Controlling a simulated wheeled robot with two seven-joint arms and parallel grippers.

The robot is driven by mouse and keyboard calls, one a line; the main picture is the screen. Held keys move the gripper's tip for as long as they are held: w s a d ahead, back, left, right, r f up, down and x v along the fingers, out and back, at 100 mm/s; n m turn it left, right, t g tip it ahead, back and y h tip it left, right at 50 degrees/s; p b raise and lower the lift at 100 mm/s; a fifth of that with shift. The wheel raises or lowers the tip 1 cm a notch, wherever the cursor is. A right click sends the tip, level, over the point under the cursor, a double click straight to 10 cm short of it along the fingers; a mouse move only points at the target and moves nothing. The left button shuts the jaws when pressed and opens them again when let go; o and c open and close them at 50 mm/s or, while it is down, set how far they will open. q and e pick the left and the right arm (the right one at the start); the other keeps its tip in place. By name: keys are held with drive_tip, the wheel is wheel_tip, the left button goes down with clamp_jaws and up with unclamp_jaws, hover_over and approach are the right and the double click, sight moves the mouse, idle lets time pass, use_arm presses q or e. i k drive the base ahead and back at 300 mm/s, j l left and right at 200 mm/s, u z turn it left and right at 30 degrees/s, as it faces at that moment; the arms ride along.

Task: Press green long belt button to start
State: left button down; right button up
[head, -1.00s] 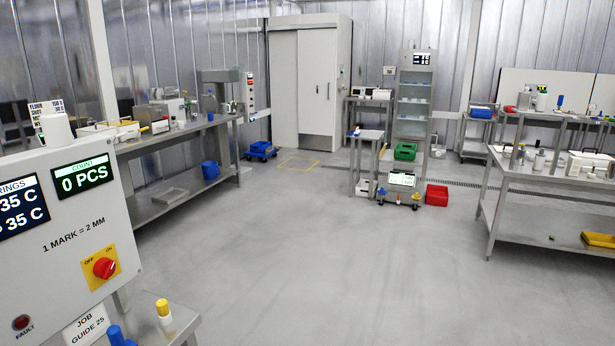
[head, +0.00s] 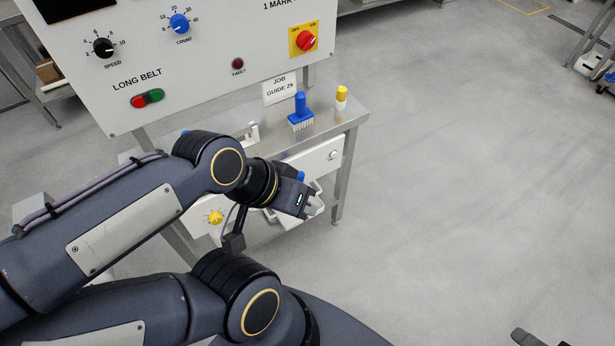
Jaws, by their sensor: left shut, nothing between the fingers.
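The green long belt button (head: 155,96) is the right half of a red and green oval pair on the white control panel (head: 215,70). The red half (head: 138,102) is beside it, and the LONG BELT label is above. My left gripper (head: 310,213) is shut and empty, to the right of and below the button in the picture, well apart from it. Its fingertips are small and partly hidden. A dark part at the bottom right edge (head: 528,338) may belong to my right gripper; its jaws cannot be made out.
The panel also has a black speed knob (head: 103,47), a blue count knob (head: 179,24), a red switch (head: 306,41) and a dark red fault lamp (head: 238,64). A blue brush (head: 300,112) and a yellow-capped bottle (head: 341,97) stand on the metal table (head: 345,118). Floor at right is clear.

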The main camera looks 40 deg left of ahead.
sight(156, 95)
drive_tip(key=u, duration=0.45)
drive_tip(key=j+u, duration=0.1)
drive_tip(key=u, duration=0.35)
drive_tip(key=k+j+u, duration=0.1)
drive_tip(key=u, duration=0.3)
drive_tip(key=j+u, duration=0.1)
drive_tip(key=u, duration=0.35)
